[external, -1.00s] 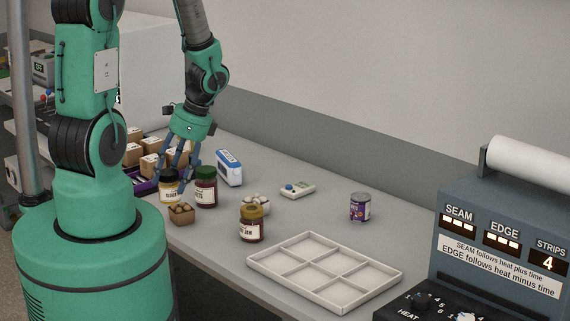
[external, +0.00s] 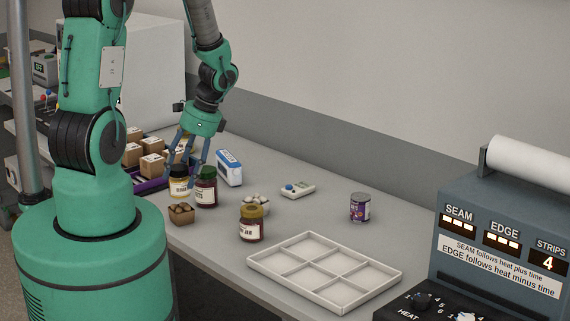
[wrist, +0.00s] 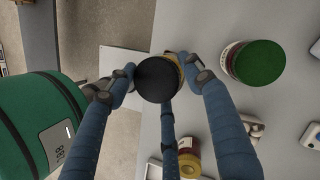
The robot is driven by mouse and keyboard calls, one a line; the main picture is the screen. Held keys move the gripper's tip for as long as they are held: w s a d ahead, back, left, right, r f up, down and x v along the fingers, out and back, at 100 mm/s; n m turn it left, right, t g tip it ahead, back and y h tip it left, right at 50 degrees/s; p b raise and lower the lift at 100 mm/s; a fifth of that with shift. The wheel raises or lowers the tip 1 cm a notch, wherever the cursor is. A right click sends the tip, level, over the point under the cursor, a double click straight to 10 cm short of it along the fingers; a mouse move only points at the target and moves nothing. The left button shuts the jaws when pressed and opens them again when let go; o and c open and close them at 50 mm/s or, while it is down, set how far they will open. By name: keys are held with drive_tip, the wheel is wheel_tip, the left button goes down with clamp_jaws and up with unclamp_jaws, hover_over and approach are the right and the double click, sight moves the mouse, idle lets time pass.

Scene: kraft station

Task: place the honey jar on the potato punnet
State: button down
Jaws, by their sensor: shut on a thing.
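The honey jar (external: 179,188), yellow with a black lid and a pale label, is between the fingers of my gripper (external: 187,164). In the wrist view the jar's black lid (wrist: 157,80) sits between the fingertips, which close on it from both sides. The potato punnet (external: 181,214), a small brown box with brown potatoes, stands near the table's front edge, just in front of and below the jar in the external view. The jar looks upright and apart from the punnet. I cannot make out the punnet in the wrist view.
A green-lidded dark red jar (external: 206,187) stands close to the right of the honey jar. A yellow-lidded jam jar (external: 251,224), a bowl of whitish items (external: 256,203) and a white divided tray (external: 285,284) are further right. Cardboard boxes (external: 151,165) stand behind at left.

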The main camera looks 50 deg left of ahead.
sight(182, 181)
drive_tip(key=shift+f, duration=1.45)
drive_tip(key=shift+f, duration=0.1)
drive_tip(key=c, duration=0.8)
unclamp_jaws()
drive_tip(key=shift+o, duration=0.2)
drive_tip(key=v, duration=1.2)
